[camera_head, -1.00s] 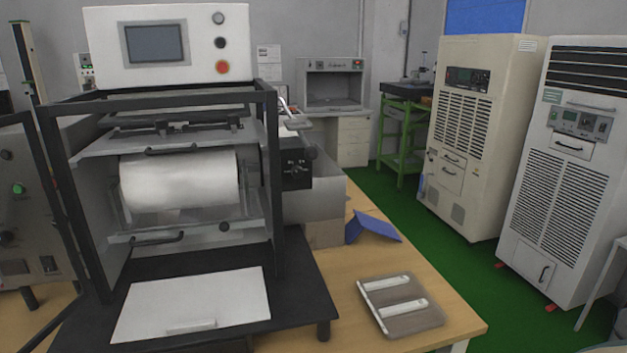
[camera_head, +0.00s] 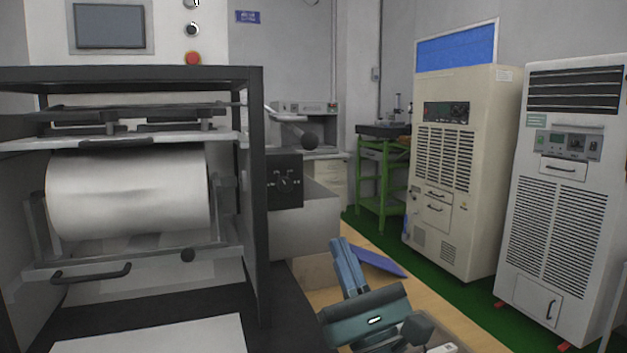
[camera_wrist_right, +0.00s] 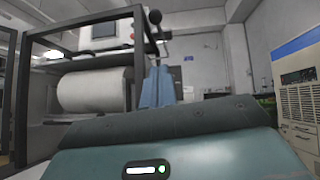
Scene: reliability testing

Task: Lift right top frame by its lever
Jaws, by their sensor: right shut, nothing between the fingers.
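The top frame (camera_head: 120,140) is a light horizontal plate inside the machine, above the white roll (camera_head: 128,195). My right gripper (camera_head: 340,243) is shut and empty, its blue fingers pointing up, below the lever in the head view and apart from it. The fingers also show in the wrist view (camera_wrist_right: 158,72). My left gripper is not in view.
The machine's black outer frame (camera_head: 257,200) stands left of my right gripper. A black control box (camera_head: 285,181) sits behind the frame post. A blue folded object (camera_head: 381,263) lies on the wooden table. Two tall cabinets (camera_head: 450,170) stand at the right, with green floor before them.

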